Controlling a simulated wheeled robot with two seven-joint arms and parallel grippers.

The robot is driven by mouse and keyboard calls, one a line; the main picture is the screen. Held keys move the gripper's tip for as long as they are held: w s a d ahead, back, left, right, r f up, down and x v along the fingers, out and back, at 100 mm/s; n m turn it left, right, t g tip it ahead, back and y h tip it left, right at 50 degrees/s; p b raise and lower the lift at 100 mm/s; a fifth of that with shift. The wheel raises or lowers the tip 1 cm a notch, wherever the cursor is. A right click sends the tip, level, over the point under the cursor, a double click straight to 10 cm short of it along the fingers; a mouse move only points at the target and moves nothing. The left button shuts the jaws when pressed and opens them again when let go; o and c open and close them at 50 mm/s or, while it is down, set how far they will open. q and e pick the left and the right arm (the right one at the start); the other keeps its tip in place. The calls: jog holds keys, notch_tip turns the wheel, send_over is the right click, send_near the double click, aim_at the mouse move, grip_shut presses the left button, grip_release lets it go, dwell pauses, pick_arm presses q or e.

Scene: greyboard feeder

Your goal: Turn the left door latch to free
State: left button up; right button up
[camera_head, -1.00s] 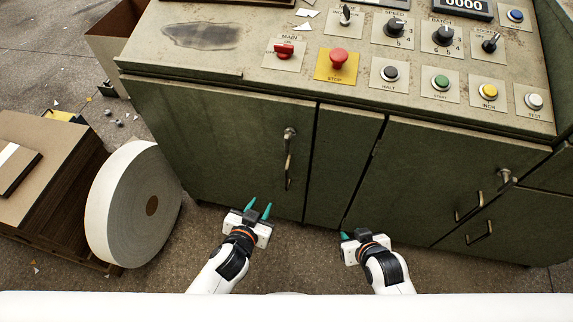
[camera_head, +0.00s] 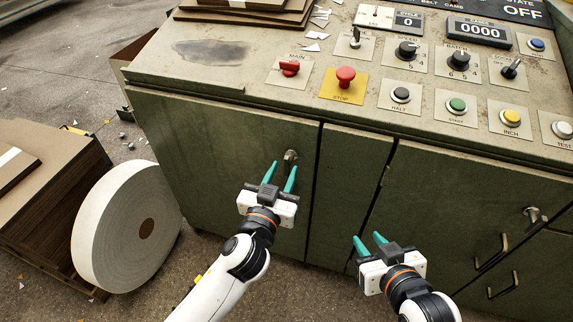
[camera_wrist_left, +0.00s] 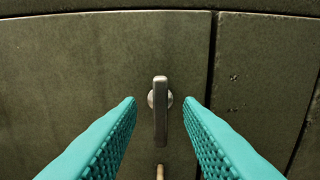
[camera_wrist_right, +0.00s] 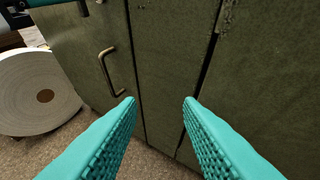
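The left door latch (camera_wrist_left: 160,110) is a grey metal lever on a round boss. It stands upright in the left wrist view, between the open teal fingers of my left gripper (camera_wrist_left: 160,103) and apart from them. In the head view the latch (camera_head: 290,157) shows just beyond the fingertips of my left gripper (camera_head: 282,170). The left door (camera_head: 210,140) is dark green and looks closed. My right gripper (camera_head: 369,241) is open and empty in front of the cabinet's middle. The door handle (camera_wrist_right: 110,72) shows in the right wrist view.
Above the doors is a sloped panel with a red stop button (camera_head: 345,76) and several knobs. A right latch (camera_head: 534,214) and handles (camera_head: 492,252) stick out at the right. A white paper roll (camera_head: 110,225) stands on the floor at the left, beside stacked board (camera_head: 45,170).

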aim_at(286, 167)
pick_arm(q)
jog(key=shift+x, duration=1.6)
pick_arm(e)
jog(key=shift+w+a+r+t, duration=0.2)
jog(key=shift+w+r+t, duration=0.2)
jog(key=shift+r+t, duration=0.15)
pick_arm(q)
jog(key=shift+c, duration=0.2)
grip_shut()
